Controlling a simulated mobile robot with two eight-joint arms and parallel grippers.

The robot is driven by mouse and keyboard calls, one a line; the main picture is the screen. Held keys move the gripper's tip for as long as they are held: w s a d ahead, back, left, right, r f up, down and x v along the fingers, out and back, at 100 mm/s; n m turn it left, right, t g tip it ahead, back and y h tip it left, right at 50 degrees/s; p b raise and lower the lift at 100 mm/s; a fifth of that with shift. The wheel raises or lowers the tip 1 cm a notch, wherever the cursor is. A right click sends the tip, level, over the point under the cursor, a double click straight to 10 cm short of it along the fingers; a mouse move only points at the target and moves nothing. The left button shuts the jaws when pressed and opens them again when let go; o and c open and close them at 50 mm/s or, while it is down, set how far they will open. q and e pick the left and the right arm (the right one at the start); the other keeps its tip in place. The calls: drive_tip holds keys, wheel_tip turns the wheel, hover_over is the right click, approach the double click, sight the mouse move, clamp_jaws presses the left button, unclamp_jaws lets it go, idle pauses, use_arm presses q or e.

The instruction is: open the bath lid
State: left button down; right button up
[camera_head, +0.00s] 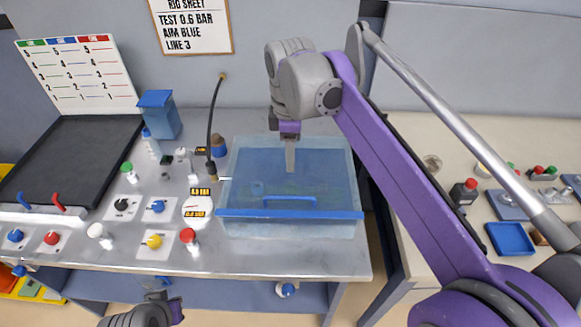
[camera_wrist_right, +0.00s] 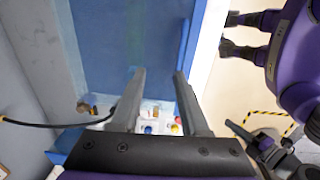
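The bath (camera_head: 288,230) is a clear, pale-blue tank on the bench. Its translucent blue lid (camera_head: 325,180) lies flat across the top, with a blue bar handle (camera_head: 290,201) near the front edge. My right gripper (camera_head: 290,168) points down over the lid, behind the handle. The wrist view shows its two fingers (camera_wrist_right: 160,95) apart with nothing between them; whether they touch the lid is unclear. My left gripper (camera_head: 168,302) is low at the bottom left, in front of the bench; its fingers are too unclear to judge.
Left of the bath stand knobs, a gauge (camera_head: 197,209), a red-capped bottle (camera_head: 189,239) and a black hose (camera_head: 212,115). A dark tray (camera_head: 75,160) fills the bench's left. A side table (camera_head: 440,130) at right holds a blue tray (camera_head: 510,239) and small parts.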

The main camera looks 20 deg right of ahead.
use_arm(q)
drive_tip(key=shift+s+f, duration=0.35)
drive_tip(key=shift+f, duration=0.1)
use_arm(e)
drive_tip(key=shift+s+a+f, duration=0.15)
drive_tip(key=shift+s+f, duration=0.15)
drive_tip(key=shift+f, duration=0.3)
drive_tip(key=shift+w, duration=0.1)
